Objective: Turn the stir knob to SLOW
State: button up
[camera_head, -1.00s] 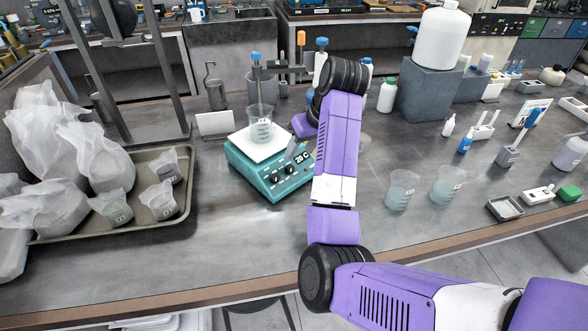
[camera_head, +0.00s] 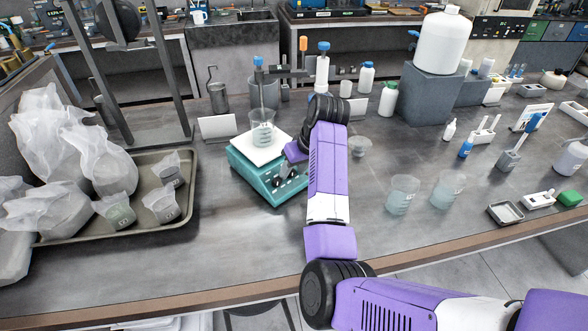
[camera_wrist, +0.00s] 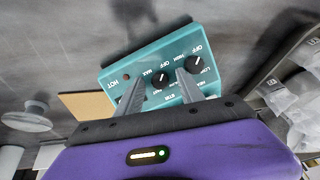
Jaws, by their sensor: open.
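A teal hotplate stirrer (camera_head: 250,178) stands on the bench with a beaker (camera_head: 262,128) on its white top. In the wrist view its teal panel (camera_wrist: 120,72) carries two black knobs. One knob (camera_wrist: 160,79) has MAX and OFF marks, and small print that looks like STIR is near it. The other knob (camera_wrist: 196,63) has OFF, HIGH and LOW marks. My gripper (camera_wrist: 160,76) is open, with one finger on each side of the MAX-marked knob; whether they touch it is unclear. In the head view my gripper (camera_head: 284,168) is at the front panel, partly hiding it.
A tray (camera_head: 115,232) of bags and cups lies left. Two beakers (camera_head: 402,196) (camera_head: 447,188) stand right of my arm. A stand with a burette-like rod (camera_head: 290,72) is behind the plate. The bench front left of my arm is clear.

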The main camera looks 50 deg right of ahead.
grip_shut()
jog(key=shift+r+m+p, duration=0.15)
jog(key=shift+m+p, duration=0.15)
jog(key=m+p, duration=0.2)
jog(key=shift+r+m+y, duration=0.1)
jog(key=shift+m+y, duration=0.2)
jog(key=m+p, duration=0.2)
jog(key=m, duration=0.2)
jog(key=shift+d+t+y, duration=0.1)
jog(key=shift+t+y, duration=0.2)
jog(key=shift+t, duration=0.1)
jog(key=m, duration=0.3)
jog(key=m+t, duration=0.1)
jog(key=m, duration=0.1)
jog(key=shift+s+f+m+p, duration=0.1)
jog(key=shift+f+m+p, duration=0.15)
jog(key=shift+m+p, duration=0.05)
jog(key=shift+m+t, duration=0.3)
jog(key=shift+m, duration=2)
jog(key=shift+s+d, duration=0.1)
